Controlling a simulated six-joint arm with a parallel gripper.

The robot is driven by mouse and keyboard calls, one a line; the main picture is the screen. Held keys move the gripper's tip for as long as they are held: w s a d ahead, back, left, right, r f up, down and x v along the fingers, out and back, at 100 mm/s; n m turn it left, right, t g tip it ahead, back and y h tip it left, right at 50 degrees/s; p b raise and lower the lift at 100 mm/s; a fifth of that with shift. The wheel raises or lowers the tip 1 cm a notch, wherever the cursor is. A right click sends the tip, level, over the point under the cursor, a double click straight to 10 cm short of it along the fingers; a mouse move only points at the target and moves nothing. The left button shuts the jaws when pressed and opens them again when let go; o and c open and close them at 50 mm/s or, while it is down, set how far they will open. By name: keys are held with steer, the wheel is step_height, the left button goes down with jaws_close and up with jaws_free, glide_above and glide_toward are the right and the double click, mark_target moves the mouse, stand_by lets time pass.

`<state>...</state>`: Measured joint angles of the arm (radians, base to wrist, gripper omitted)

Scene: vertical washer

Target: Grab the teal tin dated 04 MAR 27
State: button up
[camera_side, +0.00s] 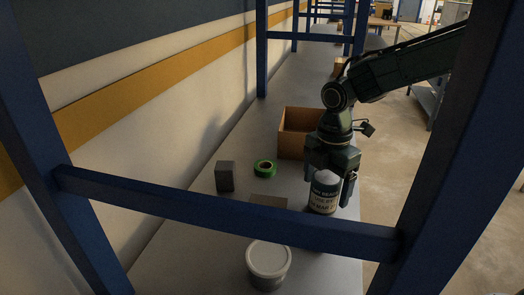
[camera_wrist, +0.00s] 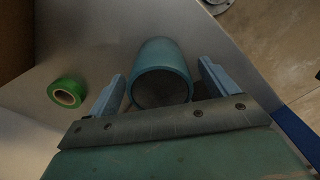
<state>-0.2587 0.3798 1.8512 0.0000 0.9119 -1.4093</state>
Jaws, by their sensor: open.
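A teal tin (camera_side: 324,197) stands upright on the grey shelf, with a pale top and a cream label. Its dark print is small and partly blurred, so I cannot read the date surely. In the wrist view, the tin (camera_wrist: 162,65) lies between the two fingers of my gripper (camera_wrist: 162,72), with a small gap on each side. My gripper (camera_side: 331,188) is open and comes down from above around the tin in the side view. I see no firm contact between fingers and tin.
An open cardboard box (camera_side: 297,145) stands behind my gripper. A green tape roll (camera_side: 265,167), a grey block (camera_side: 225,176) and a brown flat-topped item (camera_side: 268,201) are to the left. A white tub (camera_side: 268,262) is nearer. A blue rack bar (camera_side: 225,213) crosses in front.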

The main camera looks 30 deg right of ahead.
steer(key=shift+f, duration=0.7)
steer(key=c, duration=1.2)
steer(key=shift+r, duration=0.1)
steer(key=shift+r, duration=5)
